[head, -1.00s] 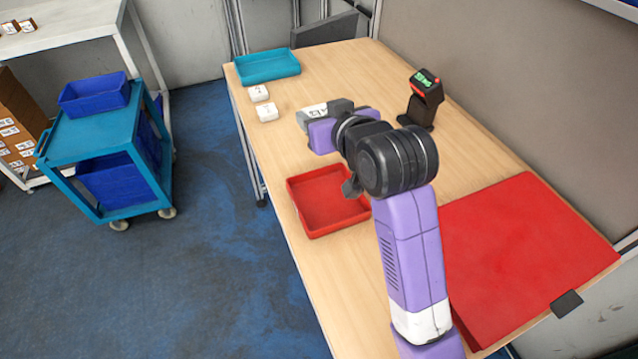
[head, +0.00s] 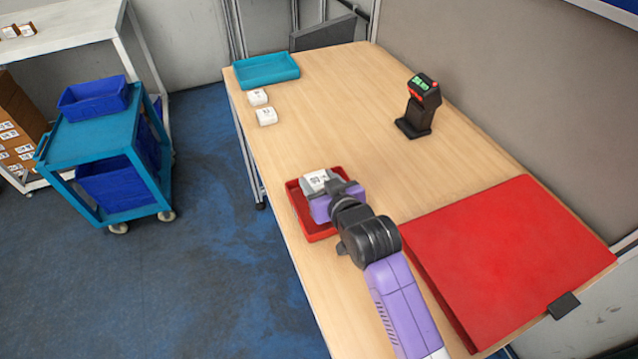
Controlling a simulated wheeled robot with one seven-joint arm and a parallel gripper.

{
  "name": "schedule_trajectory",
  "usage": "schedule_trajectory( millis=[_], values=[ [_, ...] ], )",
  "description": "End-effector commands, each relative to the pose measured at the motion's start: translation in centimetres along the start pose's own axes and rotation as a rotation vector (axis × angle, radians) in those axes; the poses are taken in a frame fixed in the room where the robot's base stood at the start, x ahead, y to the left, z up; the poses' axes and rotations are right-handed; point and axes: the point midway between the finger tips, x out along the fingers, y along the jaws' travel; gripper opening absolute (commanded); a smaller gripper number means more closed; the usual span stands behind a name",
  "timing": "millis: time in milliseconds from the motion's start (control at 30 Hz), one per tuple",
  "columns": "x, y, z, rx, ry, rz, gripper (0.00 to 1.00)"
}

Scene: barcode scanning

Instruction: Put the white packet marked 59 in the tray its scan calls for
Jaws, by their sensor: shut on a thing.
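My gripper (head: 322,189) is shut on a white packet (head: 316,179) with a dark printed label on top; its number is too small to read. The gripper holds the packet over the far part of the red tray (head: 298,212). I cannot tell whether the packet touches the tray. The gripper and wrist hide much of the tray's right side. A teal tray (head: 267,71) stands empty at the table's far left corner. A black scanner (head: 418,108) with a lit green display stands at the back right; its text is not readable.
Two other white packets (head: 258,97) (head: 267,116) lie near the table's left edge, in front of the teal tray. A large red panel (head: 510,262) covers the near right of the table. A blue cart (head: 100,140) stands left. The table's middle is clear.

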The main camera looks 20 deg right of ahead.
Motion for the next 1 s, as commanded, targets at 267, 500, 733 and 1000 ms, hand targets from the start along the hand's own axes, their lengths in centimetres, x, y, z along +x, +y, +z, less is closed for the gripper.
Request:
schedule_trajectory(
  millis=[267,500,733,1000],
  values=[
    [0.42,-0.01,0.99,0.000,0.003,0.000,0.03],
    [0.56,0.01,1.35,0.000,0.002,0.000,0.03],
    [0.54,0.01,1.35,0.000,0.001,0.000,0.72],
    [0.40,0.00,1.00,0.000,0.001,0.000,0.72]
  ],
)
